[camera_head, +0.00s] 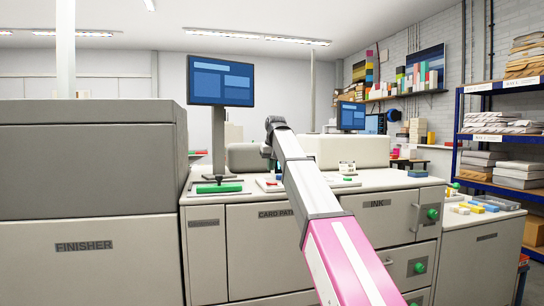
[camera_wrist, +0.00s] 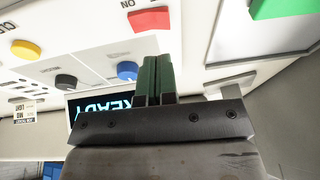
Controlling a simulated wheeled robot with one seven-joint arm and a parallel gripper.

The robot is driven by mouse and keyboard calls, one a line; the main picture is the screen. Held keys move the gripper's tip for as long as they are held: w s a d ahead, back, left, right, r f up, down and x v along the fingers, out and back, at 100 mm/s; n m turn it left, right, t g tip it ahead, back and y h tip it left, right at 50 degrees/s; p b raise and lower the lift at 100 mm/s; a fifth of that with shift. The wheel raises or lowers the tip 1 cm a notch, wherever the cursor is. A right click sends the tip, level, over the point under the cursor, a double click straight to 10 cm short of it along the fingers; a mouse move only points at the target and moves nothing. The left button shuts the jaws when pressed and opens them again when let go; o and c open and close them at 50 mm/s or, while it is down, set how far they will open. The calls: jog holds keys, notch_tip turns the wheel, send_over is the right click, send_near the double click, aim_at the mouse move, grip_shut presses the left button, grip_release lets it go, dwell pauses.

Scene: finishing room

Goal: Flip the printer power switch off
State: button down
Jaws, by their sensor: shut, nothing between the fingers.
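In the wrist view a red switch (camera_wrist: 150,19) sits on a white panel (camera_wrist: 95,20), with the word ON printed upside down beside it. I take it for the power switch; which way it is set I cannot tell. My gripper (camera_wrist: 154,62) is shut and empty. Its dark green fingertips show just below the red switch in the picture; whether they touch it I cannot tell. A blue button (camera_wrist: 127,70) is left of the fingers. In the head view my arm reaches over the printer (camera_head: 255,240), and my gripper is not discernible there.
The wrist view also shows a black knob (camera_wrist: 66,82), a yellow button (camera_wrist: 26,49), a lit READY display (camera_wrist: 88,104) and a large green part (camera_wrist: 283,7). In the head view a monitor (camera_head: 221,80) stands on the printer, and the tall finisher (camera_head: 85,200) is at left.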

aim_at(272, 183)
jog(key=shift+a+f, duration=0.15)
jog(key=shift+f, duration=0.95)
jog(key=shift+a+f, duration=0.1)
jog(key=shift+f, duration=0.95)
jog(key=shift+f, duration=0.1)
jog(key=shift+s+a+f+h, duration=0.15)
jog(key=shift+a+f+h, duration=0.2)
jog(key=shift+h, duration=0.35)
jog(key=shift+s+f, duration=0.1)
jog(key=shift+f, duration=0.1)
jog(key=shift+d, duration=0.1)
